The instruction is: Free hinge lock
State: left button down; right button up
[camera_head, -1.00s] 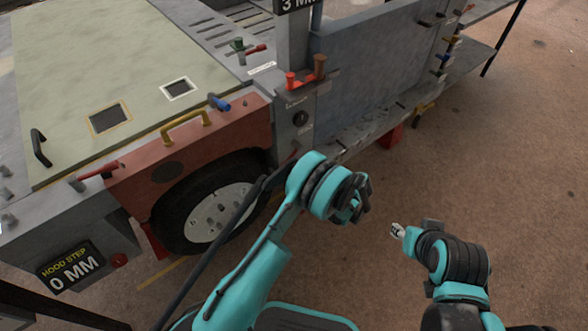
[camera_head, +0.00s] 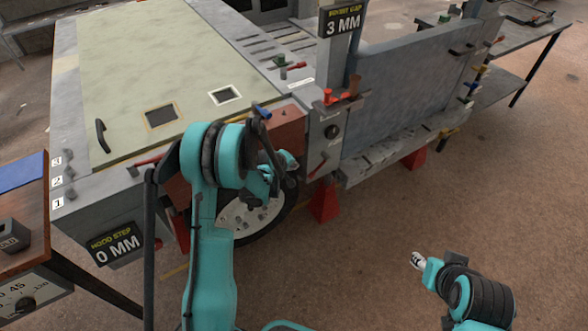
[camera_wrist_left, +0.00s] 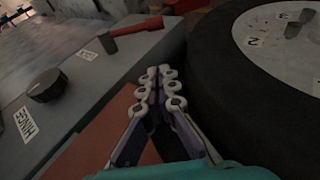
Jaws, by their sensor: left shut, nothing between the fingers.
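A black knob (camera_head: 332,132) sits on the grey post right of the wheel. In the left wrist view a black knob (camera_wrist_left: 45,85) stands beside a label reading HINGE. A red lever (camera_head: 318,165) is low on the post; a red-handled lever (camera_wrist_left: 135,27) with a dark pivot also shows in the wrist view, beside a small label. My left gripper (camera_wrist_left: 165,72) is shut and empty, between the post face and the tyre, apart from knob and lever. In the head view the left gripper (camera_head: 290,160) is in front of the wheel. My right gripper (camera_head: 418,261) is low at right, over bare floor.
The tyre (camera_wrist_left: 215,80) is close to the left gripper's right side. The hood panel (camera_head: 110,80) is at left and a grey door panel (camera_head: 410,90) at right. Signs read HOOD STEP 0 MM (camera_head: 115,245) and 3 MM (camera_head: 343,20). A red stand (camera_head: 324,203) is below the post.

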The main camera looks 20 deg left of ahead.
pick_arm(q)
jog(key=w+d+f+b, duration=0.1)
jog(key=f, duration=0.1)
jog(key=w+d+f+b, duration=0.1)
jog(key=w+f, duration=0.1)
jog(key=f, duration=0.1)
jog(key=w+d+f+b, duration=0.1)
jog(key=f, duration=0.1)
jog(key=shift+w+d+f+b, duration=0.3)
jog(key=shift+w+f+b, duration=0.05)
jog(key=shift+w+b, duration=0.05)
jog(key=shift+w+f, duration=0.1)
